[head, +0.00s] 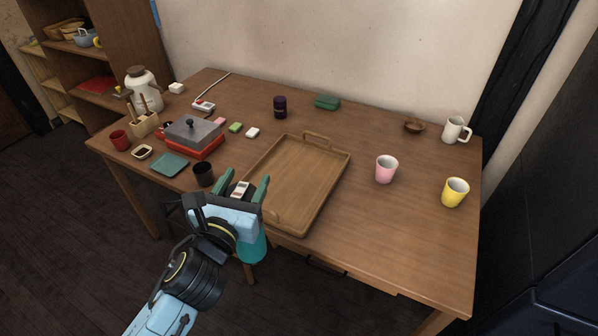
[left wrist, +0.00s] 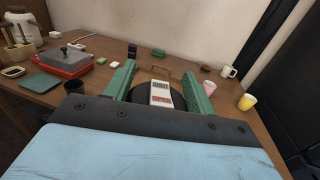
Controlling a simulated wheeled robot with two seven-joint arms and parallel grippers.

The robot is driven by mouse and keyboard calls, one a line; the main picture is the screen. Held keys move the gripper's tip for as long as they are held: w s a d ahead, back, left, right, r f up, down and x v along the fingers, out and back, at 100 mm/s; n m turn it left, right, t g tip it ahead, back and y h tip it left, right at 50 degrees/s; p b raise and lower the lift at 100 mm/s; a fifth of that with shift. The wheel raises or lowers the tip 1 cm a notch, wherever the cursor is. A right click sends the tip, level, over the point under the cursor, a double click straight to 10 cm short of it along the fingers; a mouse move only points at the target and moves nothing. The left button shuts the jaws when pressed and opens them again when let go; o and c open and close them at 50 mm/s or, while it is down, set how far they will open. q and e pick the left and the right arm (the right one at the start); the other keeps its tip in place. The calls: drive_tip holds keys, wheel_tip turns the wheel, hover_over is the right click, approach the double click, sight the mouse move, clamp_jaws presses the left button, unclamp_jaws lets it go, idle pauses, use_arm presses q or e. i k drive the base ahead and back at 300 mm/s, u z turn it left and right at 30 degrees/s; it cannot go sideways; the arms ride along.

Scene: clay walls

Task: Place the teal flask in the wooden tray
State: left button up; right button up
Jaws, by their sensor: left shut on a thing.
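The wooden tray (head: 318,165) lies on the table, with a handle at each end; its bare floor shows no object on it. My left gripper (head: 245,179) is at the tray's near left edge, its two green fingers around something. The teal flask (head: 252,248) shows below the gripper, mostly hidden by it; my left gripper is shut on it. In the left wrist view, a dark round top (left wrist: 147,97) sits between the fingers, partly behind a white piece with red and dark marks. My right gripper is not in view.
A black cup (head: 203,174) stands just left of the gripper. A red pan with a grey lid (head: 193,135) and a teal square (head: 169,164) lie further left. A pink mug (head: 386,169) and a yellow mug (head: 455,192) stand right of the tray. The table's front right is clear.

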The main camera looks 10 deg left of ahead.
sight(293, 179)
drive_tip(key=z, duration=0.5)
drive_tip(key=k, duration=1.15)
drive_tip(key=z, duration=0.15)
drive_tip(key=i, duration=0.25)
drive_tip(key=u, duration=0.95)
drive_tip(key=i, duration=1.85)
drive_tip(key=z, duration=0.15)
